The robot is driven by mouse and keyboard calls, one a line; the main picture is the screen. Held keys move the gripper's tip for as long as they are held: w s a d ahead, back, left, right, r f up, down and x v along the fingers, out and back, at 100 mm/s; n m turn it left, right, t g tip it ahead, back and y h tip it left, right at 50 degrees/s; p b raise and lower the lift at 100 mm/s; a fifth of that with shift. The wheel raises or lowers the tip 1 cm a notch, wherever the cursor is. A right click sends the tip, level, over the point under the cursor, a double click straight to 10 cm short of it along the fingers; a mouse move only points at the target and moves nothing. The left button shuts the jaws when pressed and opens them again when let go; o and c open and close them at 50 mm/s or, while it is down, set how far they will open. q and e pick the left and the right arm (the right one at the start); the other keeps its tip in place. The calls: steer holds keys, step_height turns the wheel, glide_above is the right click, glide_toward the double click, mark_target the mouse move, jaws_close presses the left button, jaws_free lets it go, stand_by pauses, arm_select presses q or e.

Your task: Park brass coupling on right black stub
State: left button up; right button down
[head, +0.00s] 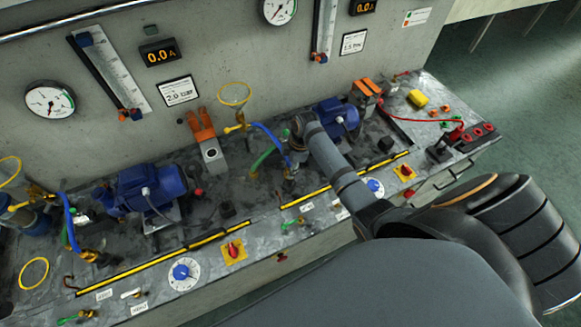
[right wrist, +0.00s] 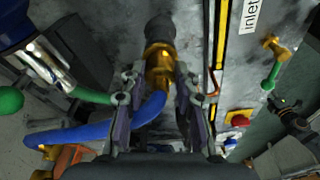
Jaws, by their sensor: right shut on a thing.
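My right gripper (head: 297,150) points down at the bench below the right blue pump. In the right wrist view its two fingers (right wrist: 155,98) are shut on a brass coupling (right wrist: 158,62), with a blue hose (right wrist: 95,122) trailing to the left. A round black stub (right wrist: 160,27) shows just past the coupling's far end, roughly in line with it. I cannot tell whether the two touch or are apart. In the head view the gripper and arm hide most of the coupling and the stub. My left gripper is in neither view.
The right pump (head: 336,116) stands close behind the gripper. A green hose (head: 262,160) runs beside the blue one. A yellow-black strip (head: 355,182) runs along the bench front, with a red knob (head: 407,170) beyond it.

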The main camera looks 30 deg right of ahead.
steer(key=shift+f, duration=0.3)
steer(key=c, duration=0.9)
jaws_free()
steer(key=shift+r, duration=0.1)
steer(key=r+p, duration=0.3)
steer(key=d+r+p, duration=0.1)
steer(key=r+p, duration=0.2)
steer(key=shift+s+d, duration=0.1)
steer(key=shift+s, duration=0.1)
steer(key=shift+f, duration=0.15)
